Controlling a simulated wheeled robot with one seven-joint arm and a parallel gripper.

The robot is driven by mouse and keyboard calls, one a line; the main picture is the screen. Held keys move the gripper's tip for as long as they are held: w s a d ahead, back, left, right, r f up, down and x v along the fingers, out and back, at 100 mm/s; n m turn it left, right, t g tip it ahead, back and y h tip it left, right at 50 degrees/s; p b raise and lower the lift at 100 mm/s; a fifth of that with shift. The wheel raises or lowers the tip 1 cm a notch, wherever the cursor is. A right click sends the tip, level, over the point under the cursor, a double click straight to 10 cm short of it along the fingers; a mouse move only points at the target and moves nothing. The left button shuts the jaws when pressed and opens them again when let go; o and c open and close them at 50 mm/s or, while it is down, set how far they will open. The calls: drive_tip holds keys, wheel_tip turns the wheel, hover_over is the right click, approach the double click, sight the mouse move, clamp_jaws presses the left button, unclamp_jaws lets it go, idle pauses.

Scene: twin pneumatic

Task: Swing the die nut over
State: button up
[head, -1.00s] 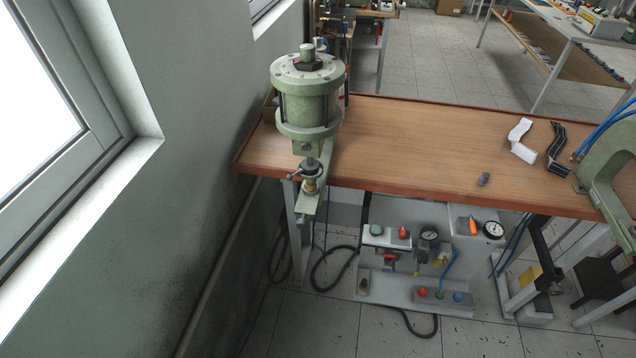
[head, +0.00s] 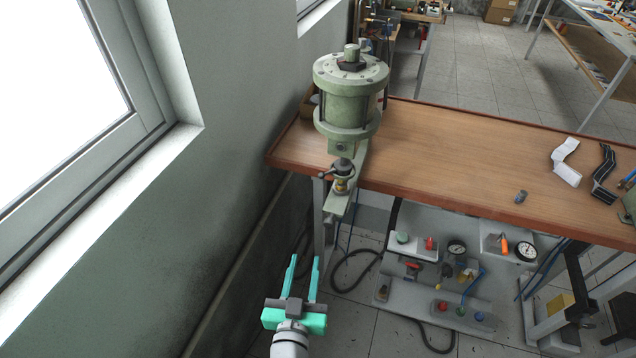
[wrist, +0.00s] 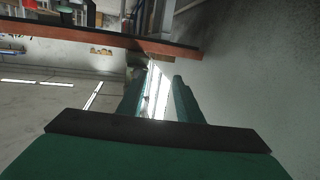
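The green pneumatic press (head: 350,95) stands at the left end of the wooden bench, its bracket hanging over the front edge. The die nut (head: 342,184) appears to be the small brass and dark part with a side handle (head: 326,173) under the press cylinder; its details are too small to tell. My gripper (head: 303,258) is teal, open and empty. It is below and in front of the press, apart from it. In the wrist view my two fingers (wrist: 158,98) show spread with nothing between them.
The bench (head: 440,150) carries a small grey cylinder (head: 520,196), a white bent strip (head: 566,162) and a black bent strip (head: 603,175). A grey control panel (head: 440,290) with gauges sits under the bench. The wall (head: 230,190) and window are close on the left.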

drive_tip(key=w+r+m+h, duration=0.45)
drive_tip(key=w+r, duration=0.25)
drive_tip(key=r, duration=0.4)
drive_tip(key=x, duration=1)
drive_tip(key=shift+a+r, duration=0.2)
drive_tip(key=shift+a, duration=0.05)
drive_tip(key=shift+w+m+y, duration=0.15)
drive_tip(key=shift+m+y, duration=0.1)
clamp_jaws()
